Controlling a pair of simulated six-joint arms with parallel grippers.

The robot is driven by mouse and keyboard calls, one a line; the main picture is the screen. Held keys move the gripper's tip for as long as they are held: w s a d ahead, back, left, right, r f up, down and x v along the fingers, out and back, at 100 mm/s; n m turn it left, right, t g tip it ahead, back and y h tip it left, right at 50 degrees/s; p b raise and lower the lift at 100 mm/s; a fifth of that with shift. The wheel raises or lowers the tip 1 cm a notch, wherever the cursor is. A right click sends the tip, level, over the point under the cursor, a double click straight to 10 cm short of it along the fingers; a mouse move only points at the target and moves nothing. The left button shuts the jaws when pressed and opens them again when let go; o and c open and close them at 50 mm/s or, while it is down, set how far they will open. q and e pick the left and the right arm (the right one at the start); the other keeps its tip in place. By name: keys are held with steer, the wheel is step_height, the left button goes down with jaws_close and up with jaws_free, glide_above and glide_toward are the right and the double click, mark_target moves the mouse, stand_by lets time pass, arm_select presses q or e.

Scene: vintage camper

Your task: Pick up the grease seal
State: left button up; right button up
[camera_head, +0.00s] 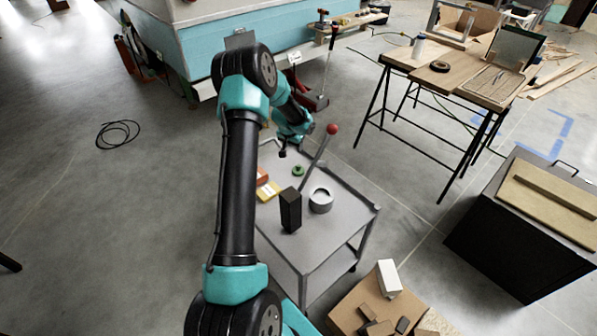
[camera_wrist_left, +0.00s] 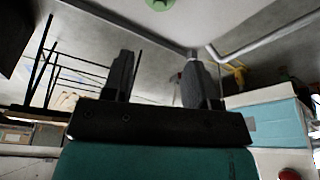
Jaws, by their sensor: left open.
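A small green ring (camera_head: 298,170) lies on the grey cart's top (camera_head: 340,215); it looks like the grease seal, though I cannot be sure. It also shows, cut off, at the top edge of the left wrist view (camera_wrist_left: 160,3). My left gripper (camera_head: 283,153) is above the far end of the cart, a little behind and left of the green ring, partly hidden by the arm. In the left wrist view its two fingers (camera_wrist_left: 158,78) stand apart with nothing between them. My right gripper is not in view.
A lever with a red knob (camera_head: 332,129) leans up beside the green ring. A wooden table (camera_head: 455,75) stands at the upper right.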

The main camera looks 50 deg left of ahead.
arm_select(q)
glide_above(298, 166)
steer(key=s, duration=0.1)
steer(key=f, duration=1.1)
steer(key=shift+s+d, duration=0.1)
steer(key=shift+d, duration=0.1)
steer(key=shift+x, duration=2.55)
jaws_close()
steer(key=shift+r, duration=0.1)
step_height(298, 166, up, 10)
